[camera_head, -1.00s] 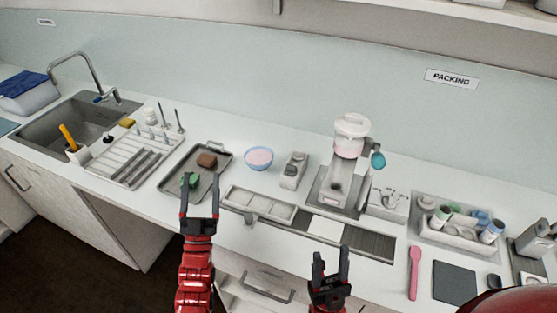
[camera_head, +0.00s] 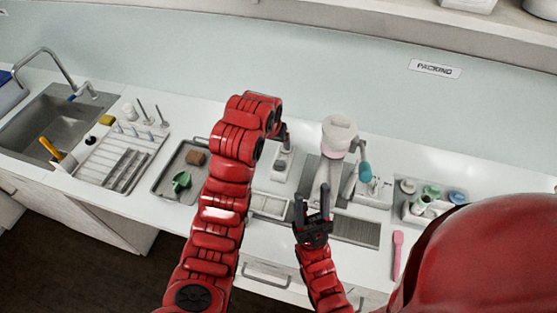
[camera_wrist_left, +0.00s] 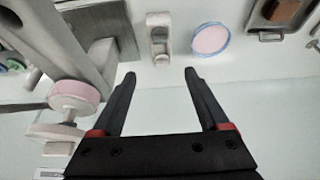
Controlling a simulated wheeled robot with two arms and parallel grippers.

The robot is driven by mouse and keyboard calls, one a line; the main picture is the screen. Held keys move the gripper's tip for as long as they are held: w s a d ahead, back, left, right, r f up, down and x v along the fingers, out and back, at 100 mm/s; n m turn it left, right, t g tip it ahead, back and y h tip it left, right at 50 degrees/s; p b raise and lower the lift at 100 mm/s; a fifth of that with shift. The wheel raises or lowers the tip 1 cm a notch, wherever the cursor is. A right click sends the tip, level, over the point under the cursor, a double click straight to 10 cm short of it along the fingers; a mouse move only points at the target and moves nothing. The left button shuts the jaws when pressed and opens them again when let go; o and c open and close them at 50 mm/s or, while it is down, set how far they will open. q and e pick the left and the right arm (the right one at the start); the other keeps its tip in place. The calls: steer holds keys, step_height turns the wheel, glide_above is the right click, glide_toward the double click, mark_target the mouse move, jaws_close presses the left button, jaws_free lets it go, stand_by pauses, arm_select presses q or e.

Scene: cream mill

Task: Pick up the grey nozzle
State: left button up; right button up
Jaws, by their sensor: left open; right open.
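A small pale block-shaped stand (camera_head: 281,168) with a grey piece on it is on the counter between the bowl's spot and the mill; the grey piece looks like the grey nozzle, but is too small to be sure. The stand also shows in the left wrist view (camera_wrist_left: 158,20), with the grey piece (camera_wrist_left: 160,36) beyond my fingertips. My left gripper (camera_wrist_left: 160,72) is open and empty, apart from the stand; in the head view its arm mostly hides it. My right gripper (camera_head: 317,195) is open and empty, in front of the mill's base.
The cream mill (camera_head: 339,135) stands right of the stand, with a teal part (camera_head: 365,172) at its side. A pink-filled bowl (camera_wrist_left: 210,39) is beside the stand. A pink spatula (camera_head: 397,255) lies right.

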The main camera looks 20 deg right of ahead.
arm_select(q)
steer(key=b, duration=0.8)
glide_toward(280, 162)
steer(key=x, duration=0.3)
steer(key=shift+w+d+f+p, duration=0.15)
steer(key=shift+w+d+p, duration=0.15)
steer(key=shift+w+p, duration=0.1)
steer(key=shift+f, duration=0.45)
steer(key=x, duration=0.4)
steer(key=shift+s+a+f+b, duration=0.15)
steer(key=shift+f+b, duration=0.1)
steer(key=shift+b, duration=0.05)
steer(key=shift+f, duration=0.15)
jaws_close()
